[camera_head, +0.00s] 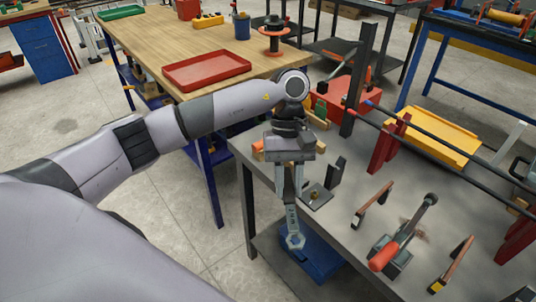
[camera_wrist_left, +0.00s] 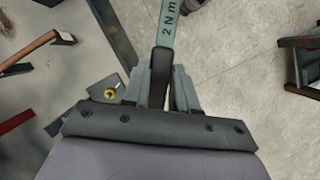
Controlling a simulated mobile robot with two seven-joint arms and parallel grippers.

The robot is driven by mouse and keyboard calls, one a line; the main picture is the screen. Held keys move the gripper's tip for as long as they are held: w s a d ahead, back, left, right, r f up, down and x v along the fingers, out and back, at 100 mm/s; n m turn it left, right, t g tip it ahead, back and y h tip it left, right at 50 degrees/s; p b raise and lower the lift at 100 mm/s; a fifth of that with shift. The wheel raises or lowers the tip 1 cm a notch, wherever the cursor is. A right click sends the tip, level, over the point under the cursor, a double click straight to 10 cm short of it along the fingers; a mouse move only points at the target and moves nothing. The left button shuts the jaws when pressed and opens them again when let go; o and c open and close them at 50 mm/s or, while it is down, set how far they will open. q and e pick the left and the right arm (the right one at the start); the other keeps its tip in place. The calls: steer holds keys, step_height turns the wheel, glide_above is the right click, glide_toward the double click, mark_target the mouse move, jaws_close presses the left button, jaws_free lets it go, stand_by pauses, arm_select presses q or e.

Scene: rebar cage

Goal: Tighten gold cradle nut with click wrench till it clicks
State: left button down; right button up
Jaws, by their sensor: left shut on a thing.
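My left gripper (camera_head: 287,192) is shut on the click wrench (camera_head: 292,222), which hangs down with its ring end lowest, over the near edge of the grey table. In the left wrist view the wrench (camera_wrist_left: 166,25) runs up from between the fingers of my left gripper (camera_wrist_left: 160,88), with "2 Nm" on its shaft. The gold nut (camera_head: 314,195) sits on a small dark cradle plate (camera_head: 321,202) on the table, just right of the gripper and apart from the wrench. The gold nut (camera_wrist_left: 110,92) also shows left of the fingers in the left wrist view. My right gripper is out of view.
The grey table (camera_head: 330,230) carries a red-handled clamp (camera_head: 384,256), wooden-handled hammers (camera_head: 373,203) and a black post beside rebar rods. A wooden bench (camera_head: 150,45) with a red tray (camera_head: 206,70) stands behind. Open floor lies left of the grey table.

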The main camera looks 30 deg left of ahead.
mark_target(290, 179)
arm_select(q)
steer(key=w+n, duration=0.1)
steer(key=n, duration=0.1)
steer(key=a+n+t+h, duration=0.1)
steer(key=n, duration=0.2)
steer(key=w+n+t+h+p, duration=0.1)
steer(key=n, duration=0.1)
steer(key=shift+w+a+n, duration=0.25)
steer(key=shift+w+n, duration=0.05)
steer(key=shift+n, duration=0.1)
steer(key=w+a+f+n+t+p, duration=0.1)
steer(key=a+n+t, duration=0.3)
steer(key=n, duration=0.4)
steer(key=shift+w+a+f+n, duration=0.15)
steer(key=shift+w+a+n, duration=0.3)
steer(key=shift+a, duration=0.35)
steer(key=shift+f+b, duration=2.45)
steer(key=shift+f, duration=0.4)
steer(key=shift+b, duration=0.3)
steer(key=shift+f+b, duration=0.95)
steer(key=shift+f, duration=0.25)
